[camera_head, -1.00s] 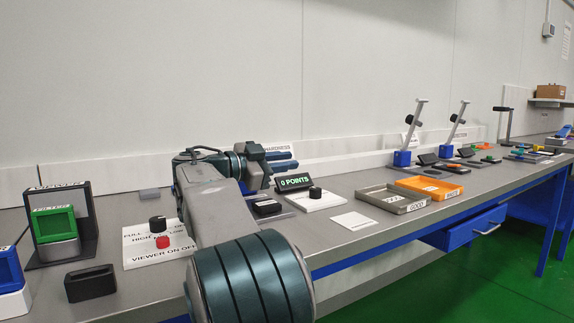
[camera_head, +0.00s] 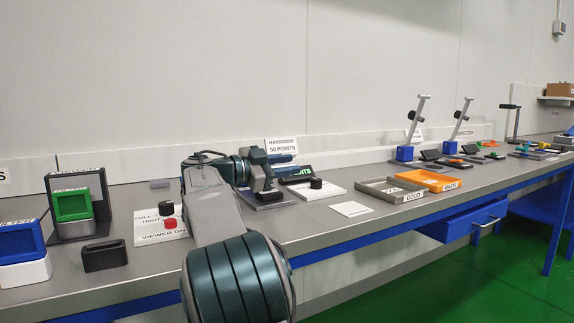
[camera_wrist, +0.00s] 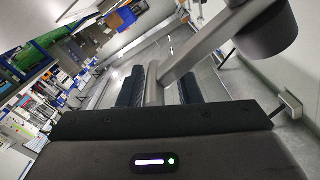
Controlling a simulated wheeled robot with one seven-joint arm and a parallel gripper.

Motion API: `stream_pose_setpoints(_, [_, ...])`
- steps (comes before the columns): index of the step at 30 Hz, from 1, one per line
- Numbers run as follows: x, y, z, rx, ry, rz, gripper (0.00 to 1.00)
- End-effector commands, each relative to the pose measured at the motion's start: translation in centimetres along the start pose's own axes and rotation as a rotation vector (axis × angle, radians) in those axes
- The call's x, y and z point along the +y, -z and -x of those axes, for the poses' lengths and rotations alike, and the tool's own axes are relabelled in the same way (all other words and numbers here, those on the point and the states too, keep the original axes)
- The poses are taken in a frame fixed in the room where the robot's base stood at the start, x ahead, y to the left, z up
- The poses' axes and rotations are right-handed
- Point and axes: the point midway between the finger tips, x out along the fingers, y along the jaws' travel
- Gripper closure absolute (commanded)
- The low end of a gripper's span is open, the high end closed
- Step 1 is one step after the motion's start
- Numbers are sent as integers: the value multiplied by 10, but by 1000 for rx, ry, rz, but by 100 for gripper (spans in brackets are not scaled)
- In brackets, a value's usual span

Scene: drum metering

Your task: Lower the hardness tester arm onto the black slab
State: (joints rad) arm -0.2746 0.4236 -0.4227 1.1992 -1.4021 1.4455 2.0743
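The tester arm, a grey bar (camera_wrist: 195,52), slants across the wrist view, with a dark cylinder (camera_wrist: 265,28) on it at upper right. My gripper (camera_wrist: 160,90) has its dark blue fingers on either side of the bar's lower end. A gap shows between the bar and the right finger, so the fingers look open around it. In the head view my gripper (camera_head: 284,159) reaches right over the tester's place, hiding most of the tester. The black slab (camera_head: 267,195) lies on a grey plate just below my gripper. The slab is not clear in the wrist view.
A white HARDNESS sign (camera_head: 281,147) stands behind. Two stands with tilted arms (camera_head: 415,120) are farther right. A green-framed box (camera_head: 72,205) is left.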

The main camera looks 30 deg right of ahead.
Motion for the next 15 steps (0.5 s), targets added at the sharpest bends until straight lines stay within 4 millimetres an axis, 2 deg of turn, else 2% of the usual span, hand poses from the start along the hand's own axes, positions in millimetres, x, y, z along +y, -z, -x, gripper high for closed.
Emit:
stream_pose_setpoints(10, [0,1,1,2,-2,-2,63])
stream_pose_setpoints(15, [-1,2,22,0,1,-1,63])
